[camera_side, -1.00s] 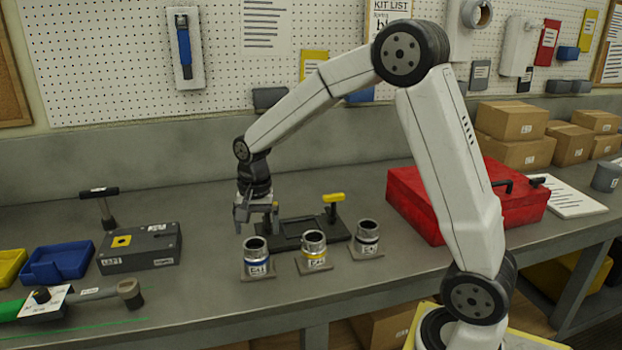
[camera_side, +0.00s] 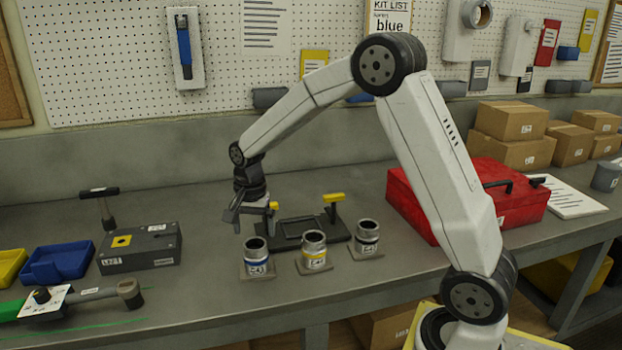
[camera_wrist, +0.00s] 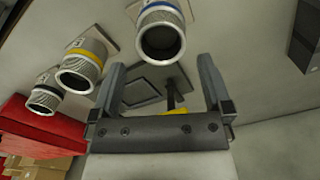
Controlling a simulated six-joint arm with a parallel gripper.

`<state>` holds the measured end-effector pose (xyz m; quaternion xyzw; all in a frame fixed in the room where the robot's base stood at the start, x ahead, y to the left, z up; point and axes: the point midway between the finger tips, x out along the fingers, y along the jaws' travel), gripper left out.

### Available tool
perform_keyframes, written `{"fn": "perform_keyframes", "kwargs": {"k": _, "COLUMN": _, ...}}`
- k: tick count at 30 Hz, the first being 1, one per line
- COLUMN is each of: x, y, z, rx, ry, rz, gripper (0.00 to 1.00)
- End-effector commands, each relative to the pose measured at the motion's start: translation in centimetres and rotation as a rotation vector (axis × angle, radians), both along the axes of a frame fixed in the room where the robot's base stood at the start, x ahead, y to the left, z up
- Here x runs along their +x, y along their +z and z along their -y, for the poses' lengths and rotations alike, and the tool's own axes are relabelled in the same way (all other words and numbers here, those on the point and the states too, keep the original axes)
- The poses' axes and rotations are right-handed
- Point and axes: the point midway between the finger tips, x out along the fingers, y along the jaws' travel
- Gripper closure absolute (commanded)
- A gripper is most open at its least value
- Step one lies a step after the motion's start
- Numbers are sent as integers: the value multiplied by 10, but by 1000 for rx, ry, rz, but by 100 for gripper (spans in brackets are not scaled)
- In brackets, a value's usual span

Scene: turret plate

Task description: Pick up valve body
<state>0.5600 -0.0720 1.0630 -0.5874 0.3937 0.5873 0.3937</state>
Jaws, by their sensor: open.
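Three metal valve bodies stand upright on small square pads at the bench front. One has a blue band (camera_side: 258,260), one a yellow band (camera_side: 314,252), and one a dark band (camera_side: 367,238). In the wrist view the blue-banded body (camera_wrist: 162,32) is just beyond my fingertips, roughly in line with the gap. The yellow-banded (camera_wrist: 84,68) and dark-banded (camera_wrist: 48,92) bodies are to its left there. My gripper (camera_side: 248,214) is open and empty, above and behind the blue-banded body; it also shows in the wrist view (camera_wrist: 162,76).
A dark fixture plate (camera_side: 300,231) with yellow-handled clamps (camera_side: 334,198) lies behind the bodies, close to my gripper. A grey block (camera_side: 140,248) and blue bin (camera_side: 57,262) are at left. A red case (camera_side: 480,190) stands at right. The kit list (camera_side: 388,18) reads "blue".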

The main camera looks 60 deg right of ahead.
Motion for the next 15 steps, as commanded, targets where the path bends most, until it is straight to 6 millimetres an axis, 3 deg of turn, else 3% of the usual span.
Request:
{"fn": "perform_keyframes", "kwargs": {"k": 5, "x": 0, "y": -8, "z": -1, "rx": 1, "ry": 1, "rz": -4, "gripper": 0}}
{"fn": "perform_keyframes", "kwargs": {"k": 15, "x": 0, "y": -45, "z": -4, "rx": 1, "ry": 1, "rz": -1, "gripper": 0}}
